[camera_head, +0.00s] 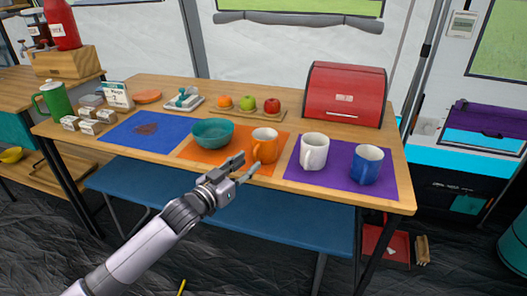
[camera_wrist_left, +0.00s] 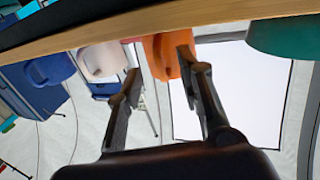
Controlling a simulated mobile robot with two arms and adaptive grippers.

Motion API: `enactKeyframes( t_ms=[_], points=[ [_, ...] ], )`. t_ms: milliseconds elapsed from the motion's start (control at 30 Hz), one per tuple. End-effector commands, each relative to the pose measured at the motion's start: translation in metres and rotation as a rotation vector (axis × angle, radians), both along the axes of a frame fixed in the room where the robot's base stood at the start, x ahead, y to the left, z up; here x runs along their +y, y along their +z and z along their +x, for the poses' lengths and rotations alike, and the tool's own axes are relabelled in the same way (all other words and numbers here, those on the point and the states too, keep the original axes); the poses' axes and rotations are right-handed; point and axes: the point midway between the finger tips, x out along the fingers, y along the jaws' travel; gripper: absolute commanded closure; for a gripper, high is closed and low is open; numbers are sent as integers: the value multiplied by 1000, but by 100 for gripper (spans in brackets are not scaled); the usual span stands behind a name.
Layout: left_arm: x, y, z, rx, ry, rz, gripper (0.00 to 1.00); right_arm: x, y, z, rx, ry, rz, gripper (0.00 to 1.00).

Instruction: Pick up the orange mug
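The orange mug (camera_head: 266,142) stands upright on the orange mat (camera_head: 192,150), near the front edge of the wooden table, its handle towards my arm. My left gripper (camera_head: 246,165) is in front of the table edge, just left of and below the mug, with its fingers apart and nothing between them. In the left wrist view, which is upside down, the orange mug (camera_wrist_left: 160,56) lies beyond the open fingers (camera_wrist_left: 158,66); one fingertip overlaps it. I cannot tell whether it touches the mug. My right gripper is not in view.
A teal bowl (camera_head: 213,132) stands left of the mug. A white mug (camera_head: 316,148) and a blue mug (camera_head: 367,165) stand to its right on a purple mat (camera_head: 338,186). A fruit board (camera_head: 240,114) and a red bread box (camera_head: 343,95) are behind. A blue bench (camera_head: 300,222) lies below.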

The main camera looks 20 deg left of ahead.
Motion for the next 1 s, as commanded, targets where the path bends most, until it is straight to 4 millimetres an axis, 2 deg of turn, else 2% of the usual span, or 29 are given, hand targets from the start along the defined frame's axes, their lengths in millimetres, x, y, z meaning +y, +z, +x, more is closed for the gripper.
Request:
enactKeyframes(
  t_ms=[133,267,567,1000],
  points=[
    [-7,-1,22,-3,0,0,66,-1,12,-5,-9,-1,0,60],
    [-12,-1,35,-1,0,0,66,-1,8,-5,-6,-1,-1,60],
    [-13,-1,38,0,-1,0,66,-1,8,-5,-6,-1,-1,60],
    [-13,-1,38,0,-1,0,94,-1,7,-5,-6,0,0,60]
  ],
)
